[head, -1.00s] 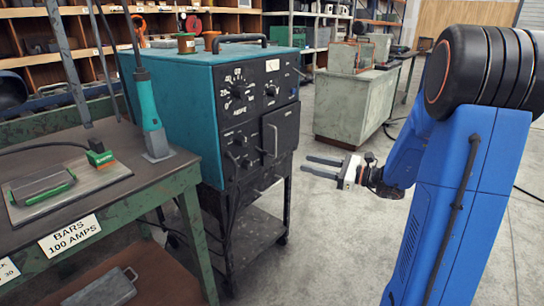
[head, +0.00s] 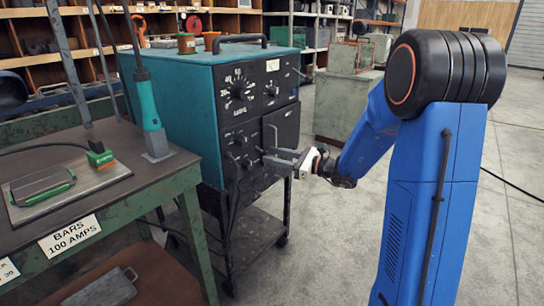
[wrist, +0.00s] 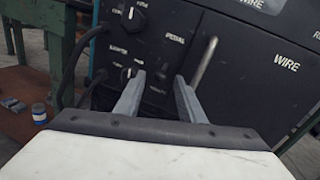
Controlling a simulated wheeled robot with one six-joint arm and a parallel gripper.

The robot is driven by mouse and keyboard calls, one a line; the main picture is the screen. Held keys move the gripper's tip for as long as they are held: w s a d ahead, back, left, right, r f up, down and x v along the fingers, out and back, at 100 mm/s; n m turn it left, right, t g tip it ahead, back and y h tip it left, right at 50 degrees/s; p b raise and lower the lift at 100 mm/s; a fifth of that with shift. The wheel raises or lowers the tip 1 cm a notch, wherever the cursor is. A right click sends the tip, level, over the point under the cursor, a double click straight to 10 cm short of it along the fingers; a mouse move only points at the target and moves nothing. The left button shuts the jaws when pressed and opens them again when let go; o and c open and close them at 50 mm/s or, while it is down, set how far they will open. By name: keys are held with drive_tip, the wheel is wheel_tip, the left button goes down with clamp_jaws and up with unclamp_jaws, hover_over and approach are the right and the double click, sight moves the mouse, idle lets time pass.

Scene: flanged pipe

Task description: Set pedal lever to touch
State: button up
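The teal welding machine (head: 165,100) has a black front panel with knobs and white lettering. In the wrist view, the word PEDAL stands on the panel, and a small dark pedal lever (wrist: 165,72) shows faintly below it. Its exact position is too dark to tell. My gripper (wrist: 159,78) is open and empty, its two grey fingers pointing at the panel on either side of that spot. In the head view my gripper (head: 268,156) is in front of the lower panel, hiding part of it. I cannot tell whether it touches the panel.
A metal handle (wrist: 203,62) stands out from the panel, close to the right finger in the wrist view. A green workbench (head: 120,207) stands left of the machine.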

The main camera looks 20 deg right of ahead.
drive_tip(key=shift+w+a, duration=0.35)
drive_tip(key=shift+a, duration=0.05)
clamp_jaws()
drive_tip(key=shift+f, duration=0.1)
drive_tip(key=shift+w+a+f+t+y, duration=0.1)
drive_tip(key=shift+f+t+y, duration=0.35)
drive_tip(key=shift+t+y, duration=0.2)
unclamp_jaws()
